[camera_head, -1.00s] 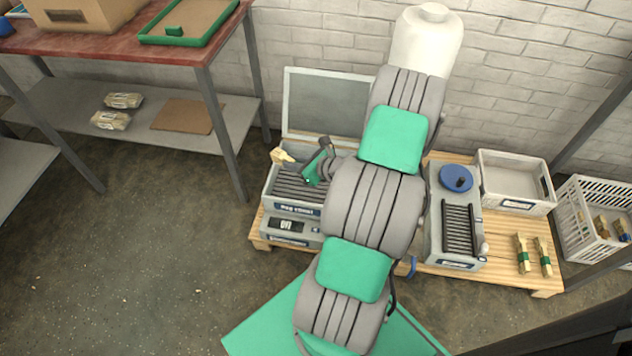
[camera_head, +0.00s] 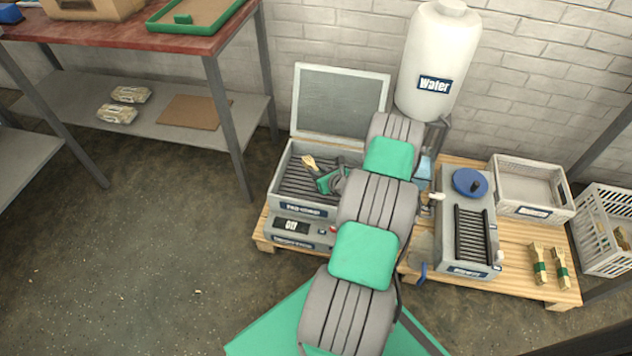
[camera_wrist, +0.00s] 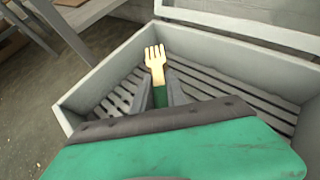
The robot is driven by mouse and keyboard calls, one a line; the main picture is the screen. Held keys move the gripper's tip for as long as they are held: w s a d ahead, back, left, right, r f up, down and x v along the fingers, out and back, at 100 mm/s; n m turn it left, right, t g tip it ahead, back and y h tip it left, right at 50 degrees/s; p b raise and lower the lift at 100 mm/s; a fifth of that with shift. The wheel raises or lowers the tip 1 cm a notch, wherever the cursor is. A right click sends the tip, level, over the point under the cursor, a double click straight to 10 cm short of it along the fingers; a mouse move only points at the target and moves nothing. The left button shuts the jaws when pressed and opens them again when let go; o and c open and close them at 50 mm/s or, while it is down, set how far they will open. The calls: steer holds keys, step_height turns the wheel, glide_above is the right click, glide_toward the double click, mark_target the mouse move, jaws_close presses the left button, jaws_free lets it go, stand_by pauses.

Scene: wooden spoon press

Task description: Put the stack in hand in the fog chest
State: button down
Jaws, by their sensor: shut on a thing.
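My gripper (camera_head: 324,180) is shut on a stack of pale wooden forks (camera_head: 309,162). In the wrist view the stack (camera_wrist: 155,62) shows its tines pointing away from me, with a green band between the fingers (camera_wrist: 160,96). The fog chest (camera_head: 288,208) is a grey box on the pallet with its lid (camera_head: 341,101) raised at the back. The wrist view looks into the chest (camera_wrist: 98,84), whose slatted floor lies under the stack. The stack is over the chest's opening; I cannot tell whether it touches the slats. My arm hides the chest's right side.
A white water tank (camera_head: 440,50) stands behind my arm. Right of the chest are a grey unit with a blue knob (camera_head: 470,182), a white bin (camera_head: 533,212), banded fork stacks (camera_head: 539,264) on the pallet (camera_head: 515,282) and a white basket (camera_head: 590,262). A table (camera_head: 120,45) stands left.

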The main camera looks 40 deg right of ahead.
steer(key=f+b, duration=0.1)
steer(key=f, duration=0.1)
steer(key=w+f+b, duration=0.1)
steer(key=f, duration=0.1)
steer(key=shift+d, duration=0.15)
steer(key=shift+f+b, duration=0.2)
steer(key=shift+b, duration=0.1)
steer(key=c, duration=1.3)
jaws_free()
steer(key=shift+r, duration=0.1)
